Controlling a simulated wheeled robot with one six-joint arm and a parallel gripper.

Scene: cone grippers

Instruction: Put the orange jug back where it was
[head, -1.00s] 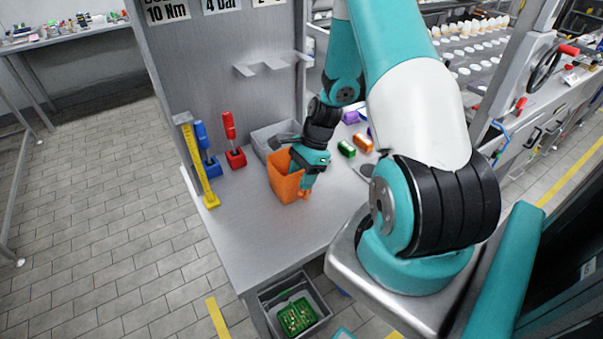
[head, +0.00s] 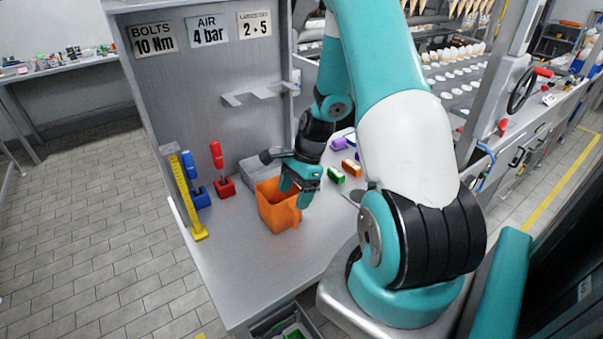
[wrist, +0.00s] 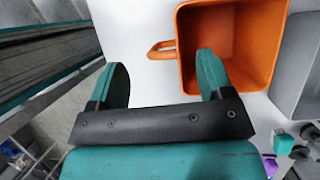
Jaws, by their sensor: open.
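There my gripper (wrist: 163,85) is open and the handle lies beyond the gap between the fingers. The right finger overlaps the jug's near left wall in the picture; I cannot tell whether it touches.
A grey bin (head: 255,170) stands right behind the jug. A yellow upright gauge (head: 183,195), a blue tool holder (head: 198,195) and a red one (head: 224,185) stand to the left. Green (head: 336,175) and orange (head: 351,167) blocks lie to the right. The front worktop is clear.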

